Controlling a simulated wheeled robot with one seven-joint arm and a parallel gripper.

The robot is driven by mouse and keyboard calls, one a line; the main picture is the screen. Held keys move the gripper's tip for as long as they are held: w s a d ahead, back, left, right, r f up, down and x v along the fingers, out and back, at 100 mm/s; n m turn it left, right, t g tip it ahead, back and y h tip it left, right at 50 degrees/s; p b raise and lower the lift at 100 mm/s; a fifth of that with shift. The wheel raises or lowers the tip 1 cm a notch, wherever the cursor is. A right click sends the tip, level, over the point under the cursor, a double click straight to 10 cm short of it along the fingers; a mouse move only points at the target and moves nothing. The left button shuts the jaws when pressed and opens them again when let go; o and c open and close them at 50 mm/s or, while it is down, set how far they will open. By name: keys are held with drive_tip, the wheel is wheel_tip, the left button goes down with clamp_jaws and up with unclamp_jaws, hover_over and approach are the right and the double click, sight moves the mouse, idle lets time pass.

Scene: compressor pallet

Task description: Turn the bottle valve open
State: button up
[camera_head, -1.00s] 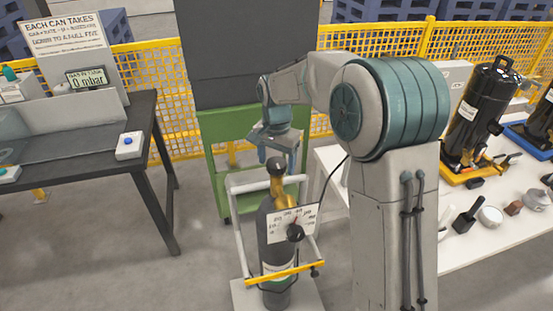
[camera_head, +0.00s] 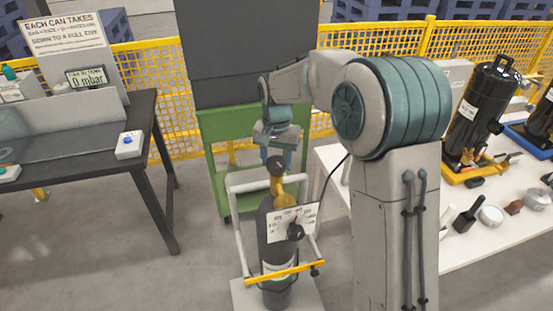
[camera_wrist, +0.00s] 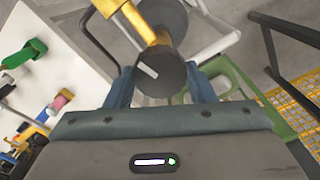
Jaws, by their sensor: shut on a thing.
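The gas bottle (camera_head: 276,246) stands upright in a light frame. A gold-coloured valve body (camera_head: 281,192) with a dark round knob on top (camera_head: 277,162) sits at its neck. My gripper (camera_head: 278,158) points down over the knob from above. In the wrist view, the dark knob (camera_wrist: 158,74), with a white mark on its face, sits between the two blue-grey fingers of my gripper (camera_wrist: 161,80). The gripper is shut on it.
A green cart (camera_head: 218,175) stands behind the bottle. A dark bench (camera_head: 85,150) with a 0 mbar display (camera_head: 87,78) is at left. A white table (camera_head: 485,240) with a black compressor (camera_head: 480,105) and small parts is at right. A yellow fence (camera_head: 180,140) runs behind.

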sight(276, 162)
drive_tip(key=n, duration=0.5)
drive_tip(key=shift+n, duration=0.3)
drive_tip(key=n, duration=0.5)
drive_tip(key=n+p, duration=0.1)
drive_tip(key=n, duration=0.4)
drive_tip(key=shift+r+n, duration=0.1)
drive_tip(key=shift+n, duration=0.3)
drive_tip(key=shift+w+n+p, duration=0.1)
drive_tip(key=shift+n+p, duration=0.3)
drive_tip(key=shift+n, duration=1.8)
drive_tip(key=o, duration=1)
wheel_tip(276, 162, up, 14)
drive_tip(key=shift+f+b, duration=0.15)
drive_tip(key=shift+b, duration=0.45)
